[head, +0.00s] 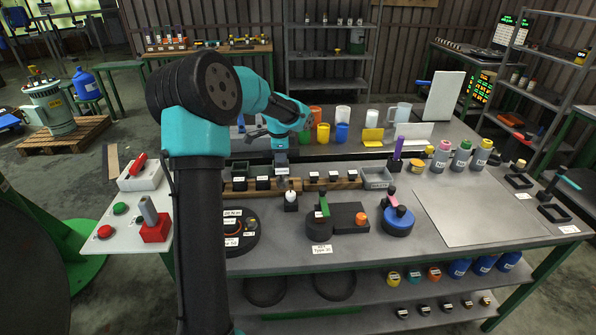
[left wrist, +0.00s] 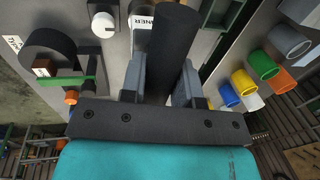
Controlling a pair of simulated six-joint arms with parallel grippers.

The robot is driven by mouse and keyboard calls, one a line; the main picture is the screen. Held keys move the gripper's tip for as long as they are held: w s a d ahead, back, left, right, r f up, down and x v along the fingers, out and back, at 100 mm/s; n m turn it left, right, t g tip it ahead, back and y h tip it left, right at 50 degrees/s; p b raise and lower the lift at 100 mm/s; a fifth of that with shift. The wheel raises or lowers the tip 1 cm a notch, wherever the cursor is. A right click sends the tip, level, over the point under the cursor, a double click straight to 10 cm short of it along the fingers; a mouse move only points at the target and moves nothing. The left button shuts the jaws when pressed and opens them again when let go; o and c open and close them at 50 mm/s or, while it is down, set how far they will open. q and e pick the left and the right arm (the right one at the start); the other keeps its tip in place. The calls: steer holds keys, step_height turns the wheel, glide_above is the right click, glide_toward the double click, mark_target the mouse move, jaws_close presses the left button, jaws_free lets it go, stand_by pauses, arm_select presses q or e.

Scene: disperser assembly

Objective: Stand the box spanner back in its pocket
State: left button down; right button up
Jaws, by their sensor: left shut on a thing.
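My left gripper (head: 281,168) is over the near middle of the bench, pointing down, close to the wooden rack with black pockets. In the left wrist view its two fingers (left wrist: 165,88) are shut on a dark, thick cylinder, the box spanner (left wrist: 174,40). The spanner sticks out beyond the fingertips; I cannot make it out in the head view. A white label (left wrist: 142,22) with letters ending in "NNER" shows beside the spanner, partly covered. The pocket opening is hidden, and I cannot tell whether the spanner's end is in it. My right gripper is not in view.
A black block with a white-topped piece (head: 291,197) stands close by the gripper. A black fixture with a green bar (head: 322,212) and a blue round part (head: 398,222) are nearer. Coloured cups stand behind the rack. A bare grey mat (head: 480,215) lies to the right.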

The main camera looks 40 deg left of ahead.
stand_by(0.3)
arm_select(q)
steer(key=w+a+f, duration=0.1)
steer(key=w+a, duration=0.9)
steer(key=a, duration=0.1)
steer(key=shift+a+f, duration=0.15)
steer(key=shift+a, duration=0.25)
steer(key=shift+w, duration=0.15)
steer(key=shift+w+a+f, duration=0.1)
steer(key=shift+a+f, duration=0.05)
steer(key=shift+f, duration=1.7)
steer(key=c, duration=1.3)
jaws_free()
steer(key=shift+f, duration=0.15)
steer(key=o, duration=0.5)
steer(key=shift+c, duration=0.2)
